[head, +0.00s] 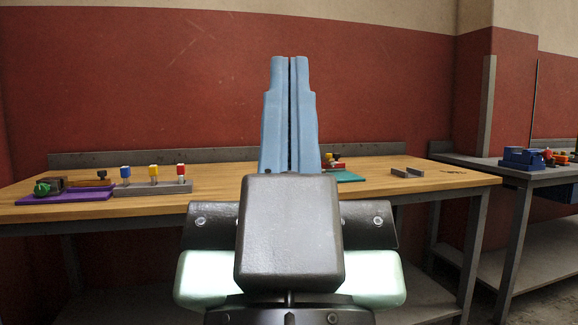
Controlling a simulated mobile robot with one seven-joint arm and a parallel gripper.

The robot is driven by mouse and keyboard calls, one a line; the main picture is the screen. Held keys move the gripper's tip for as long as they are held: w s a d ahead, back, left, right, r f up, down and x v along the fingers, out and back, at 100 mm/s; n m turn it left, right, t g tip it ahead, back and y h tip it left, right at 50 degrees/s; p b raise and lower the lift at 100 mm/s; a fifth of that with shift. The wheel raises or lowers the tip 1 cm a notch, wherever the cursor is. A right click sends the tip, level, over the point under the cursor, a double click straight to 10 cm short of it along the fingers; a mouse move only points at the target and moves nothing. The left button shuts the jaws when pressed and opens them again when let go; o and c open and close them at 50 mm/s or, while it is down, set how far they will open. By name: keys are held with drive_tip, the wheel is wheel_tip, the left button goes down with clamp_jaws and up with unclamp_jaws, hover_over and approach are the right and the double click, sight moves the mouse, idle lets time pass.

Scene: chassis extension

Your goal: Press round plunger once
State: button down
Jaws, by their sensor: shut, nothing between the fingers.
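My gripper (290,62) stands upright in the middle of the head view, its two long blue fingers shut side by side with nothing between them. It is in front of the wooden workbench (400,187) and hides the bench's middle. No part is clearly recognisable as the round plunger. Small round-topped parts show on the bench: a green rounded part (42,189) at the far left, a dark knob (102,173) beside it, and a dark knob (334,156) just right of my fingers. The gripper appears apart from all of them.
A purple mat (66,196) lies at the left, next to a grey bar (151,190) with blue, yellow and red-topped posts. A green mat (347,176) and grey bracket (407,172) lie right of my gripper. A second bench (540,178) with a blue vise-like object (522,158) stands at the right.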

idle(0.7)
wheel_tip(320, 180, up, 40)
drive_tip(key=p, duration=3.9)
drive_tip(key=shift+f+p, duration=0.15)
drive_tip(key=shift+p, duration=0.2)
drive_tip(key=shift+w, duration=0.15)
